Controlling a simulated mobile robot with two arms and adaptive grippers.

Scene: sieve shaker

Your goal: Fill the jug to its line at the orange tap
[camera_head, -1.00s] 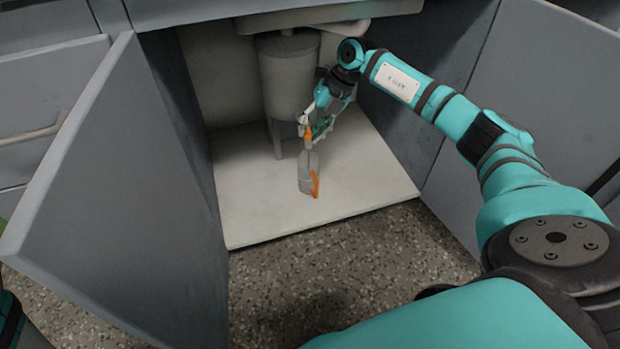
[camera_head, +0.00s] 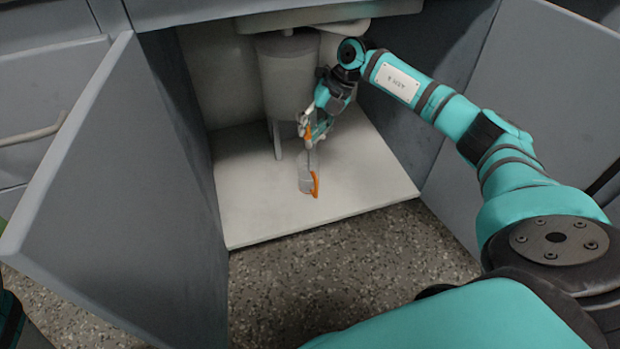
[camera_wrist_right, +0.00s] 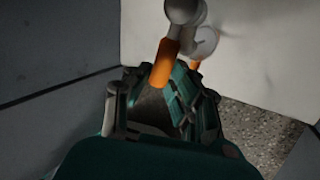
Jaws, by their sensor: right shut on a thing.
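The orange tap (camera_head: 308,134) is under the tank in the open cabinet. My right gripper (camera_head: 311,122) is shut on its orange lever, which shows large in the right wrist view (camera_wrist_right: 166,62). The clear jug (camera_head: 305,180) with an orange handle (camera_head: 315,184) stands upright on the white cabinet floor below the tap. A thin greyish stream runs from the tap down into the jug. The jug is partly visible in the right wrist view (camera_wrist_right: 203,42), behind the lever. The water level and the fill line are too small to tell. My left gripper is out of view.
A grey tank (camera_head: 287,75) on legs stands behind the tap. An open cabinet door (camera_head: 120,190) is at the left, and another grey panel (camera_head: 540,90) is at the right. The white cabinet floor (camera_head: 250,210) is clear around the jug.

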